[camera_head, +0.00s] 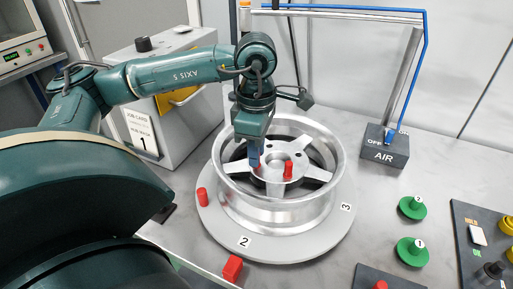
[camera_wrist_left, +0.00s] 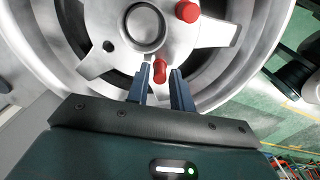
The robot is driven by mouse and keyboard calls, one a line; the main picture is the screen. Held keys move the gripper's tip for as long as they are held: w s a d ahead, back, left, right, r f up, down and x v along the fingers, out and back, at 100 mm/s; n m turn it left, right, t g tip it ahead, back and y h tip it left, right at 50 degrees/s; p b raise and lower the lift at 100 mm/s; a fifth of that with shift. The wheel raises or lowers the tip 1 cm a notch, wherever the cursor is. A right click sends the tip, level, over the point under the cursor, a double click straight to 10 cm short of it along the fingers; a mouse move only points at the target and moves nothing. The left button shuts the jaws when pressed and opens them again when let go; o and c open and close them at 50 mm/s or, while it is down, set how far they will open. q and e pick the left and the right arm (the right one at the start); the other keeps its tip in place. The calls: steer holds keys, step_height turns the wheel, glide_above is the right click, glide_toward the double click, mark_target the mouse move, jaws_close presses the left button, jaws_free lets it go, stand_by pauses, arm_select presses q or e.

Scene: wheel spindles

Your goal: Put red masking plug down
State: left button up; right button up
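A silver wheel (camera_head: 265,205) lies flat with its spokes and hub facing up. My left gripper (camera_head: 254,162) reaches down inside the rim at the hub, fingers pointing down. In the left wrist view a red masking plug (camera_wrist_left: 159,71) stands on the hub face between the tips of the left gripper (camera_wrist_left: 161,75). The fingers look open, with a narrow gap on each side of the plug. In the head view the fingers mostly hide this plug. A second red plug (camera_head: 288,170) stands upright on the hub to the right; it also shows in the left wrist view (camera_wrist_left: 187,11). My right gripper is not in view.
The wheel sits on a grey round turntable (camera_head: 225,232) with number labels. A red plug (camera_head: 202,197) stands at its left edge. A red block (camera_head: 232,268) lies in front. Green knobbed discs (camera_head: 412,250) and an AIR box (camera_head: 385,150) are at right.

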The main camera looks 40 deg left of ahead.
arm_select(q)
steer(key=shift+o, duration=1.2)
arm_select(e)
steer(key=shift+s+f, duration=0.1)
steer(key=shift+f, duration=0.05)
arm_select(q)
steer(key=shift+r, duration=0.15)
steer(key=shift+r+p, duration=0.35)
steer(key=shift+p, duration=0.15)
step_height(320, 180, up, 6)
steer(key=shift+r, duration=0.15)
step_height(320, 180, up, 6)
steer(key=shift+f+p, duration=0.1)
steer(key=shift+p, duration=0.7)
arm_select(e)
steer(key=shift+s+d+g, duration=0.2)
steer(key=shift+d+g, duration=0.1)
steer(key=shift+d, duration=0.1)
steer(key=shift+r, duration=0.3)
